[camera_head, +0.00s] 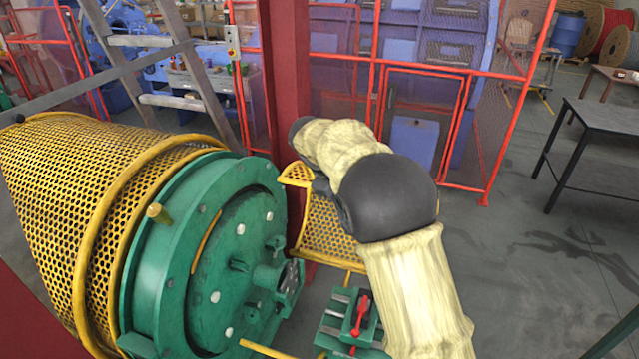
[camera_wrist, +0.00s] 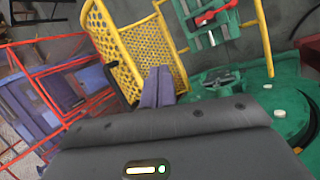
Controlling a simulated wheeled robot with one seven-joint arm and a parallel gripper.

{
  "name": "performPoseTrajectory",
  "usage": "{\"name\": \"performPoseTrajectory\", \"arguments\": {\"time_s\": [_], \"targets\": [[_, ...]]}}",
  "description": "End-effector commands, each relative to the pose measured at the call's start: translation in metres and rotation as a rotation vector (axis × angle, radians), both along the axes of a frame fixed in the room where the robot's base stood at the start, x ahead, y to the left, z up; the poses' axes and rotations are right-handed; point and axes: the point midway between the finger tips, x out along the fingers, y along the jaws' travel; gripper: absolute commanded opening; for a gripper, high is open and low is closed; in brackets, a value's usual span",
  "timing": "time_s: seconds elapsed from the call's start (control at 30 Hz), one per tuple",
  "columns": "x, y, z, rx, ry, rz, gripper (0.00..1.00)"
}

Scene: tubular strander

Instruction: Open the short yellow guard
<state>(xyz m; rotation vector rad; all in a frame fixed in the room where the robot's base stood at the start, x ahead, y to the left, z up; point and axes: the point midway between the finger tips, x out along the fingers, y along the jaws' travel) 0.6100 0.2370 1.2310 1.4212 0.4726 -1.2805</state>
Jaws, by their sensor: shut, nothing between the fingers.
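The short yellow guard (camera_head: 328,232) is a small curved mesh panel with a tubular frame. In the head view it stands just right of the green drum end, partly hidden by my arm. In the wrist view the guard (camera_wrist: 143,42) fills the upper middle, its mesh tilted. My gripper (camera_wrist: 158,72) shows there as two grey fingers pressed together, empty, their tips overlapping the guard's lower right mesh and frame. I cannot tell whether they touch it. In the head view the fingers are hidden behind my arm.
A long yellow mesh guard (camera_head: 70,190) covers the drum at left, beside the green round end (camera_head: 235,250). A green fixture with a red handle (camera_head: 361,312) sits below the short guard. A dark red post (camera_head: 287,80) and red fence (camera_head: 425,70) stand behind.

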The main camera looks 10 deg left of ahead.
Motion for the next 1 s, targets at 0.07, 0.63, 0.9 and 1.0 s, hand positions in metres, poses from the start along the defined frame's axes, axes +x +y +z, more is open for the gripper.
{"name": "performPoseTrajectory", "arguments": {"time_s": [0.07,0.63,0.9,1.0], "targets": [[-0.011,-0.034,-0.005,0.069,0.015,-0.079,0.0],[-0.17,-0.2,-0.051,0.527,-0.025,-0.748,0.0],[-0.251,-0.234,-0.07,0.648,-0.099,-1.035,0.0],[-0.261,-0.236,-0.073,0.66,-0.11,-1.068,0.0]]}}
